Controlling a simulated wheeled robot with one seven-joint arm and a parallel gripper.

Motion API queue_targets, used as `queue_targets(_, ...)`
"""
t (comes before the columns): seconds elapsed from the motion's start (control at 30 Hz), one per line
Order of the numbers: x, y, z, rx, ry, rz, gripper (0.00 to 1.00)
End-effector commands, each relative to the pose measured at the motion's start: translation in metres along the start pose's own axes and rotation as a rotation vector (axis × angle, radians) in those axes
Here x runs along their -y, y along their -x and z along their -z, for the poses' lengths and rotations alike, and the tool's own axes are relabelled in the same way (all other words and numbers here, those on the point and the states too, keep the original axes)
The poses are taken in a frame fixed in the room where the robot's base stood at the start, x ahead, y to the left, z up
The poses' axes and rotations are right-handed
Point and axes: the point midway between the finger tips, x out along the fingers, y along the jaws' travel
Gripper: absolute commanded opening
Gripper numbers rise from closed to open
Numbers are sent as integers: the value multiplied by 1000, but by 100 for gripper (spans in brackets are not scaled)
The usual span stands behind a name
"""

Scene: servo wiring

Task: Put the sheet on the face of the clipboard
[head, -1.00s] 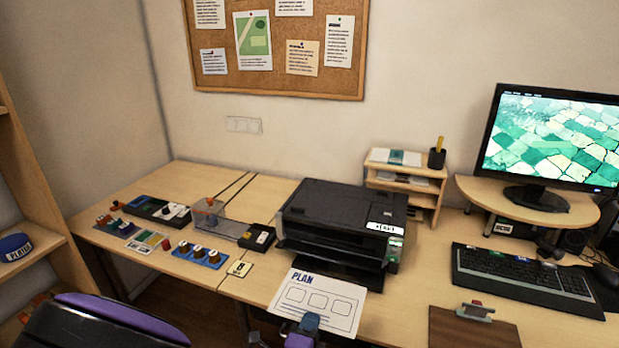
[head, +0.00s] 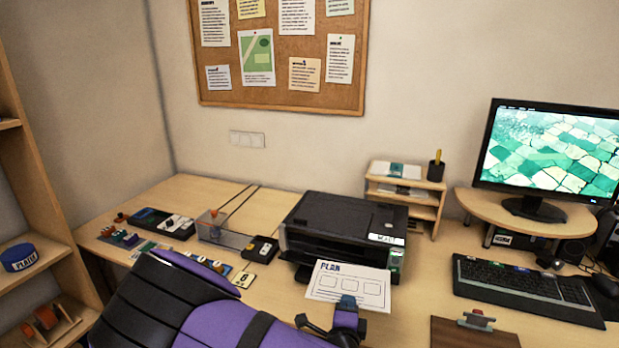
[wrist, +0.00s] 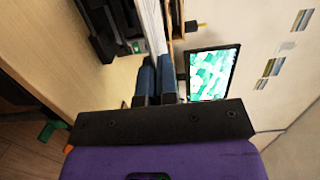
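The white sheet (head: 330,288), headed PLAN with several drawn boxes, is in front of the printer in the head view. My gripper (head: 347,303) is shut on its near edge, and the sheet appears raised off the desk. In the wrist view the sheet (wrist: 153,28) shows edge-on between the blue fingertips of my gripper (wrist: 156,75). The brown clipboard (head: 468,336) with its metal clip (head: 477,320) lies to the right at the desk's front edge. Its face is bare, and its lower part is cut off by the frame.
The black printer (head: 345,225) stands right behind the sheet. A keyboard (head: 520,288) lies behind the clipboard, with a monitor (head: 550,155) on a riser beyond. A small wooden shelf (head: 405,195) stands right of the printer. Bare desk lies between the sheet and the clipboard.

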Motion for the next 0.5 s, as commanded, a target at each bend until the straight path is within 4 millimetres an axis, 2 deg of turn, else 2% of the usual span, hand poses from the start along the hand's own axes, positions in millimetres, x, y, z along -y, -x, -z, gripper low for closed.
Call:
queue_targets(0.03, 2, -15, 16, 8, 7, 2, 0)
queue_targets(0.17, 4, -52, 58, 65, 10, 1, 0)
queue_targets(0.23, 5, -70, 85, 101, 13, 0, 0)
queue_targets(0.33, 4, -88, 117, 144, 11, -1, 0)
queue_targets(0.5, 1, -105, 160, 186, 7, -3, 0)
